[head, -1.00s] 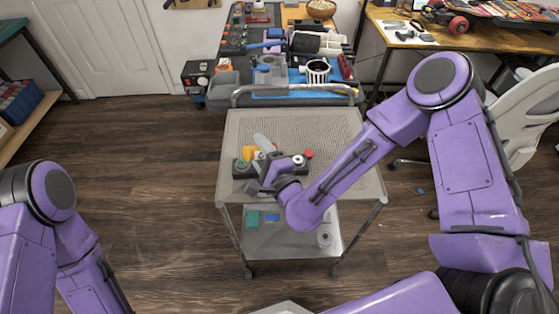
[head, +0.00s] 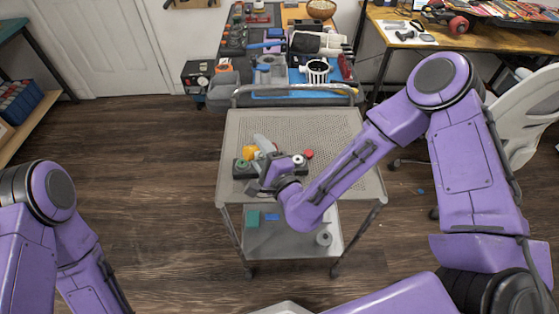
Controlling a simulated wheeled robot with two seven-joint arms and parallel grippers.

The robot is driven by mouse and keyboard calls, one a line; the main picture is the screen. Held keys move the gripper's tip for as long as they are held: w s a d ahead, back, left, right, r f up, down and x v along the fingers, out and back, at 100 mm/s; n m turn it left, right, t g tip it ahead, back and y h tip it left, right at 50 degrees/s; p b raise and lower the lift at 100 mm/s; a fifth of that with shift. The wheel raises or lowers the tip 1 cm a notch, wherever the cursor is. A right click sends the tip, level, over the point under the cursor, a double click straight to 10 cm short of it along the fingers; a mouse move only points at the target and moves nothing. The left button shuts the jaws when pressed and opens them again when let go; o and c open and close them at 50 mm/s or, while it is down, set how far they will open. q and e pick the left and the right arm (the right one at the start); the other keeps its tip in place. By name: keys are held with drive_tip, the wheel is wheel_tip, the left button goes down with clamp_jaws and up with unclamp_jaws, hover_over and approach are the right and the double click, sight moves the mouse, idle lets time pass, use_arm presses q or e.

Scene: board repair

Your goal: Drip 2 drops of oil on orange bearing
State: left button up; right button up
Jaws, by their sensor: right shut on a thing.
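My right gripper (head: 265,168) is over the metal cart, partly hidden by its own wrist. It is shut on a pale, elongated bottle (head: 264,144), which looks tilted above a dark block (head: 243,169) on the cart top. A yellow part (head: 249,152) sits at the block's left, with a small orange piece (head: 258,155) beside it, perhaps the orange bearing. A white ring (head: 298,160) shows at the block's right end. The bottle's tip and any drops are too small to make out. My left arm is at the left edge, its gripper out of view.
The perforated cart top (head: 335,130) is clear at the back and right. A small red piece (head: 308,154) lies right of the block. The lower shelf (head: 290,240) holds a few small items. A cluttered workbench (head: 283,20) stands behind; a white chair (head: 525,115) is at right.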

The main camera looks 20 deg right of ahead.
drive_tip(key=shift+a+f+n+b, duration=0.1)
drive_tip(key=shift+f+n+b, duration=0.7)
drive_tip(key=shift+n+b, duration=0.25)
drive_tip(key=n, duration=0.1)
drive_tip(key=f+n+b, duration=0.1)
drive_tip(key=n, duration=0.1)
drive_tip(key=shift+a+f+n, duration=0.1)
drive_tip(key=shift+f+n, duration=0.15)
drive_tip(key=shift+f, duration=0.05)
drive_tip(key=shift+r, duration=0.1)
drive_tip(key=shift+r+n, duration=0.5)
drive_tip(key=shift+n, duration=0.5)
wheel_tip(320, 180, up, 4)
drive_tip(key=n+p, duration=0.2)
drive_tip(key=n, duration=0.8)
drive_tip(key=shift+r+n, duration=0.1)
drive_tip(key=shift+n, duration=0.9)
